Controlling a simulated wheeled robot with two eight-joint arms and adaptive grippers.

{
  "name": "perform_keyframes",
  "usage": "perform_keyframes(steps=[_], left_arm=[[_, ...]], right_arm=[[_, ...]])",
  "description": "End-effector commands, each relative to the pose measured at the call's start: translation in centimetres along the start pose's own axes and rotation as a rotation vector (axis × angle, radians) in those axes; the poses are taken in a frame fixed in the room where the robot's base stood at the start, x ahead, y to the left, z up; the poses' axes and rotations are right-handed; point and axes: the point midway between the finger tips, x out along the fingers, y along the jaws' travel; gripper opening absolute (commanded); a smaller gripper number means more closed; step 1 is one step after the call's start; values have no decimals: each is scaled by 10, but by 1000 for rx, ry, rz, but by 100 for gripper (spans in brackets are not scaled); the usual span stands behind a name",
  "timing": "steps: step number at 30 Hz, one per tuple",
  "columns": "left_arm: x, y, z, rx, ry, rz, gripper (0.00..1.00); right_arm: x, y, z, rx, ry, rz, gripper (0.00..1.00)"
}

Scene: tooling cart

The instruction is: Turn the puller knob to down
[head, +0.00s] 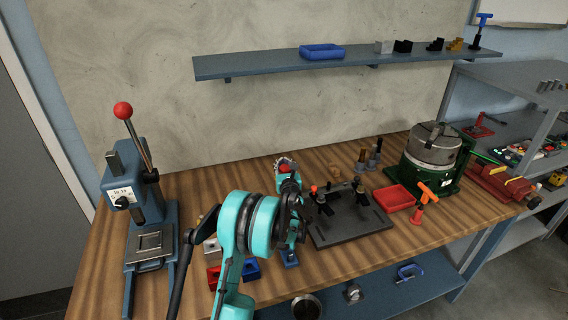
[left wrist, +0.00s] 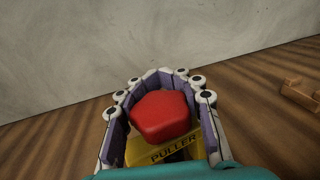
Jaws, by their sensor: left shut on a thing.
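The puller knob (left wrist: 162,115) is red with a faceted top. In the left wrist view it sits between the curved fingers of my left gripper (left wrist: 158,90). Below it is a yellow plate (left wrist: 172,149) marked "PULLER". The fingers are closed around the knob's sides. In the head view my left gripper (head: 286,164) is near the middle of the bench, with a bit of red showing at its fingers. My arm hides most of what is under it. The knob's pointing direction cannot be told. My right gripper is not in view.
The wooden bench (head: 180,190) holds a press with a red ball lever (head: 123,111) at left. A dark fixture plate (head: 350,222) lies right of my arm. A red tray (head: 394,198) and a green machine (head: 430,165) stand farther right. A blue shelf (head: 270,66) hangs above.

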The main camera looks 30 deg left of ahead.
Motion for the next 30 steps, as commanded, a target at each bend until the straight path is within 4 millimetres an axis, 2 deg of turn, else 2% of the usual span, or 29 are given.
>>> perform_keyframes(steps=[12,23,24,26,27,30], left_arm=[[-1,9,0,0,0,247,1],[-2,10,0,0,0,271,1],[-2,10,0,0,0,271,38],[-2,10,0,0,0,271,54],[-2,10,0,0,0,271,58],[-1,10,0,0,0,271,58]], right_arm=[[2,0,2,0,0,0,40],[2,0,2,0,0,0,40],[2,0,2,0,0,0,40],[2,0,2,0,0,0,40],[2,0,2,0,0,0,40],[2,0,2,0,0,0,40]])
